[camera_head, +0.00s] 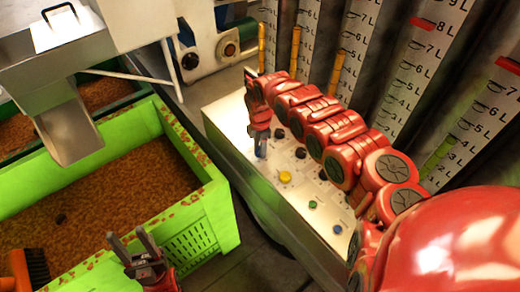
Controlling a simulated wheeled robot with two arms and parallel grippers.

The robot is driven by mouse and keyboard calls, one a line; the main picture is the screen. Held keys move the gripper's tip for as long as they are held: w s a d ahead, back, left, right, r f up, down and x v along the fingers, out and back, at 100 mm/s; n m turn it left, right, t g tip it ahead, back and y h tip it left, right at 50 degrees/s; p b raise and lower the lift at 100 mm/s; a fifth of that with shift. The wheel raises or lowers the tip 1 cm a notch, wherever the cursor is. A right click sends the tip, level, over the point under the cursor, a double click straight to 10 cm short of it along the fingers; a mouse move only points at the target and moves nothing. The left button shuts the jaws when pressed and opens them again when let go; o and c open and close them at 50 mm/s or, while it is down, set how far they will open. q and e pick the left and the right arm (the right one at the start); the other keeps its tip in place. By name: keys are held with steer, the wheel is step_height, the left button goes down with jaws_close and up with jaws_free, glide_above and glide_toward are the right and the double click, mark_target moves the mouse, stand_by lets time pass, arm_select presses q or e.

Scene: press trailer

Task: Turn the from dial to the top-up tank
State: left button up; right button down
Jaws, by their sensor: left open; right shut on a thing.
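My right gripper (260,151) points straight down at the pale control panel (320,244), its fingers shut at the panel's left part. What it grips is hidden behind the fingers; by its place it seems to be the from dial, but its pointer and labels cannot be read. Several dark knobs, one of them a black knob (300,153), stand to the right of the gripper. A yellow button (285,176), a green button (312,204) and a blue button (337,229) also sit on the panel. My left gripper (128,238) is open and empty at the lower left, away from the panel.
Several tall tanks with litre scales (405,85) stand behind the panel; which is the top-up tank cannot be told. A green crate (220,215) of brown fruit stands left, under a metal chute (70,130). An orange brush (30,268) lies lower left.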

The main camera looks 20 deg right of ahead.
steer(key=shift+n+b, duration=0.4)
steer(key=shift+n, duration=0.7)
steer(key=shift+c, duration=1.7)
jaws_free()
step_height(320, 180, up, 17)
steer(key=b, duration=0.4)
steer(key=shift+r+b, duration=0.2)
steer(key=shift+b, duration=0.2)
steer(key=shift+s+f, duration=0.1)
